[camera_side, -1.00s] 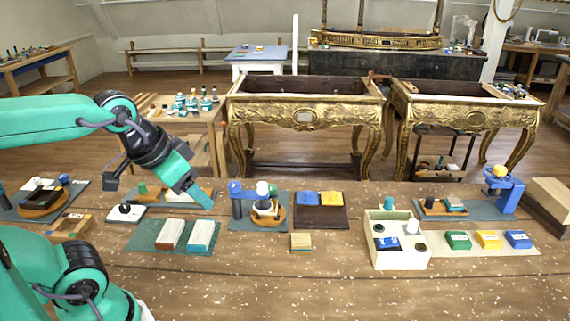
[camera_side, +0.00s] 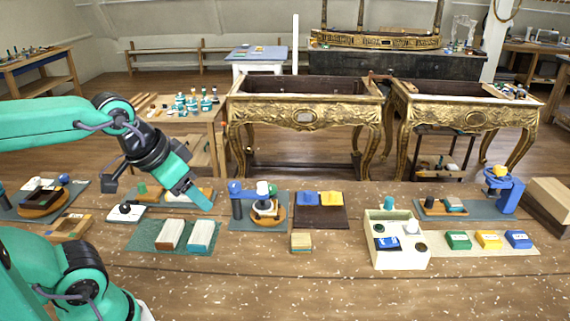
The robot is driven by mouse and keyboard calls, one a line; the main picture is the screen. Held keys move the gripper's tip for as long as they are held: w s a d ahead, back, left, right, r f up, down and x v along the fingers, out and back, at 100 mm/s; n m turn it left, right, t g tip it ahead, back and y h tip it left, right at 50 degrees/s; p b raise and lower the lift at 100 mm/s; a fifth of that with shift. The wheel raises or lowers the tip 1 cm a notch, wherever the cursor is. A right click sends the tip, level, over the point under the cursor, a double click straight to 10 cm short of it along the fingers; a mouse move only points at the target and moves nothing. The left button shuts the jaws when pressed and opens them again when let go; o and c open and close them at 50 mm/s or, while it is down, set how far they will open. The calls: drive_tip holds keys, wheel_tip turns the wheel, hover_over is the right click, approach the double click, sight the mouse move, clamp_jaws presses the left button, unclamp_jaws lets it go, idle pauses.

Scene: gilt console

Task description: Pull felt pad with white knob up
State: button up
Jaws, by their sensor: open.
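A white knob (camera_side: 263,188) tops a small piece above a round wooden base (camera_side: 271,222), beside a blue post (camera_side: 236,200) on a grey-green mat. A dark part shows under the knob; whether it is the felt pad I cannot tell. My gripper (camera_side: 204,202) is open and empty, pointing down to the right, left of the blue post and apart from the knob. Its teal finger shows behind the white-topped block (camera_side: 201,233) in the picture; the other finger is hard to make out.
A cream box (camera_side: 385,258) with knobs stands at right, near green, yellow and blue blocks (camera_side: 488,240). A dark tray (camera_side: 320,220) with blue and yellow pieces lies right of the post. A small wooden block (camera_side: 301,242) sits in front. The front of the table is clear.

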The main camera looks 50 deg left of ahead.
drive_tip(key=shift+c, duration=0.9)
drive_tip(key=m+g, duration=0.6)
hover_over(262, 184)
drive_tip(key=shift+f, duration=2.85)
drive_tip(key=shift+f, duration=3.9)
